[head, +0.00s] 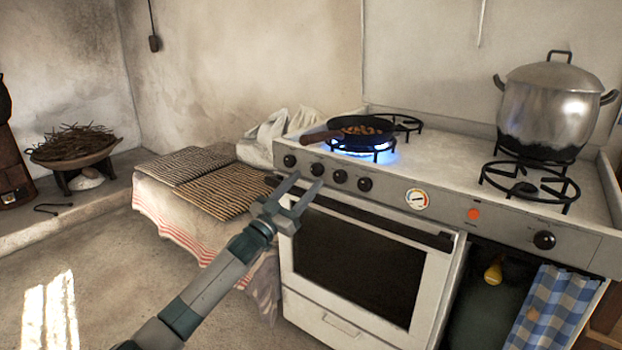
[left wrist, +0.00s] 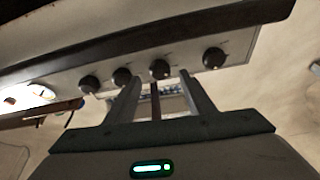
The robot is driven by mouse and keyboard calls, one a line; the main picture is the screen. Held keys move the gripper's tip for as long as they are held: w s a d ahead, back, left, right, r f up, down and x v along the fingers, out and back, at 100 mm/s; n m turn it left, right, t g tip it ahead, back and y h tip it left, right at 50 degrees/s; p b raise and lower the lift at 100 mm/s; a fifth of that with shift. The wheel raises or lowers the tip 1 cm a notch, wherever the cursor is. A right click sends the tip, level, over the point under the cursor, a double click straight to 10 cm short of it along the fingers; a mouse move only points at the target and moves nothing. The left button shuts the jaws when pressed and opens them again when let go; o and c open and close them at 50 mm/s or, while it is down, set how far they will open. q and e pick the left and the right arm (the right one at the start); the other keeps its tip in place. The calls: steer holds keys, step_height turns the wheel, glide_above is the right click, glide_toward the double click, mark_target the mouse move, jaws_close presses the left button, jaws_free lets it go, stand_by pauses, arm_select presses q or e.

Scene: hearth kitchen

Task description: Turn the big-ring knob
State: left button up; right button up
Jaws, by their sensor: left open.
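The stove's front panel (head: 450,206) has a row of dark round knobs at its left and a lone knob (head: 544,240) at far right. I cannot tell from the pictures which one is the big-ring knob. My left gripper (head: 305,184) is open and empty in front of the row, near the second knob from the left (head: 317,169). In the left wrist view, which looks upside down, that knob (left wrist: 160,69) appears between the open fingertips (left wrist: 161,78). I see no clear contact. Its neighbours (left wrist: 122,77) and (left wrist: 214,58) lie outside the fingers. My right gripper is out of view.
A pan (head: 360,128) with food sits over a lit blue flame, its handle pointing left. A big lidded pot (head: 550,105) stands at back right. The dark oven handle bar (head: 380,224) runs below the knobs. Striped mats (head: 222,190) lie on the ledge at left.

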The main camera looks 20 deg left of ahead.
mark_target(314, 171)
arm_select(q)
steer(key=shift+x, duration=1.95)
steer(key=c, duration=1.1)
